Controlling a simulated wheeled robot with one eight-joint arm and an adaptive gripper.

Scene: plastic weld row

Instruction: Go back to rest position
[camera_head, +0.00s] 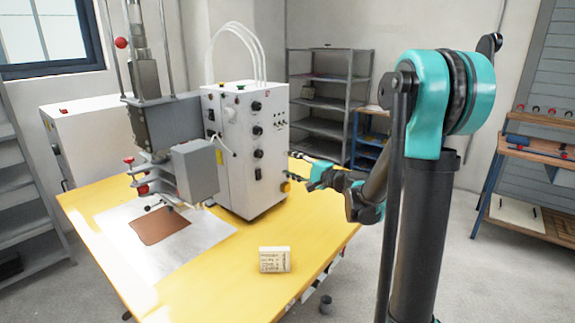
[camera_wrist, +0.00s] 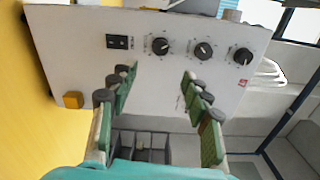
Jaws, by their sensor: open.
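My gripper (camera_head: 308,165) is at the right side of the white control box (camera_head: 240,150), above the right part of the yellow table (camera_head: 220,270). In the wrist view my gripper (camera_wrist: 157,95) is open, with its two green fingers apart and nothing between them. The panel of the control box (camera_wrist: 150,65), with dark knobs, a switch and a yellow button, lies beyond the fingertips. I cannot tell how close the fingertips are to the panel. My arm reaches in from the right in the head view.
A welding press (camera_head: 165,130) stands on the table beside the box, over a brown sheet (camera_head: 160,227) on a pale plate. A small cream box (camera_head: 275,260) sits near the table's front. Grey shelves (camera_head: 330,100) and a wooden workbench (camera_head: 540,155) stand behind. Grey floor is open at right.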

